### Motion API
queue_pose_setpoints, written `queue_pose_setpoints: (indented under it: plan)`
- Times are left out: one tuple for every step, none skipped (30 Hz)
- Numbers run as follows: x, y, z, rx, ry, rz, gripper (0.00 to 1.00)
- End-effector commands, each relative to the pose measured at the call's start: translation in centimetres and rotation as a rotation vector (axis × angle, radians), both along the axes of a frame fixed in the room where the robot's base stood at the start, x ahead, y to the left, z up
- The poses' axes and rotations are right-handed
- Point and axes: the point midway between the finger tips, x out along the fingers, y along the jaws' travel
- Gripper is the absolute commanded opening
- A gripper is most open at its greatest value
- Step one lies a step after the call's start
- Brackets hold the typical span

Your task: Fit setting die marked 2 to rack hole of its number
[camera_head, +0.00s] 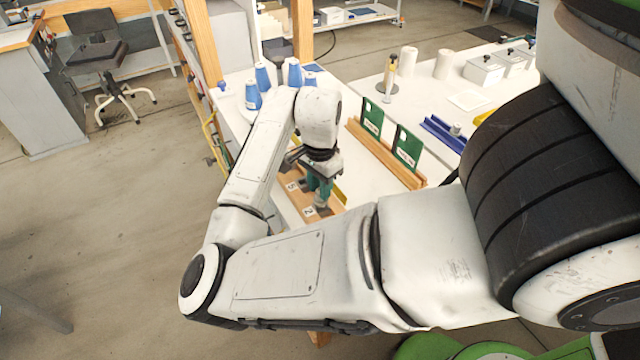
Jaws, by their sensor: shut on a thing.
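My gripper (319,188) points down over the wooden rack (335,203) at the near left part of the white table. Its teal fingers are shut on a small grey piece, the setting die (322,206), which is only partly visible. The die is at the rack beside the white label 2 (308,212). I cannot tell whether it is in a hole or just above one. Another white label (292,187), which looks like a 5, is farther back on the rack. My wrist and arm hide much of the rack, and the die's own mark cannot be read.
Blue cones (294,73) stand behind my arm. Green cards (372,118) stand in a wooden strip (385,150) to the right.

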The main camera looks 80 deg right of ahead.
Motion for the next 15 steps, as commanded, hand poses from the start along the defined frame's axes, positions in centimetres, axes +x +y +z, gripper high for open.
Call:
queue_pose_setpoints:
  plan:
    - [0.01, 0.0, -0.05, 0.0, 0.0, 0.0, 0.0]
    - [0.01, 0.0, -0.08, 0.0, 0.0, 0.0, 0.0]
    - [0.01, 0.0, -0.14, 0.0, 0.0, 0.0, 0.0]
    - [0.01, 0.0, -0.19, 0.0, 0.0, 0.0, 0.0]
    - [0.01, 0.01, -0.24, 0.0, 0.0, 0.0, 0.0]
    - [0.01, 0.01, -0.32, 0.0, 0.0, 0.0, 0.0]
    - [0.0, 0.0, -0.38, 0.0, 0.0, 0.0, 0.0]
    - [0.0, 0.0, -0.44, 0.0, 0.0, 0.0, 0.0]
    - [0.0, 0.0, -0.51, 0.0, 0.0, 0.0, 0.0]
    - [0.0, 0.0, -0.57, 0.001, 0.001, 0.0, 0.0]
    - [0.0, 0.0, -0.62, 0.001, 0.001, 0.0, 0.0]
    - [0.0, 0.0, -0.69, 0.001, 0.001, 0.0, 0.0]
    - [0.0, 0.0, -0.75, 0.001, 0.001, 0.0, 0.0]
    - [-0.01, 0.01, -0.8, 0.001, 0.001, 0.0, 0.0]
    - [-0.01, 0.01, -0.87, 0.001, 0.001, 0.0, 0.0]
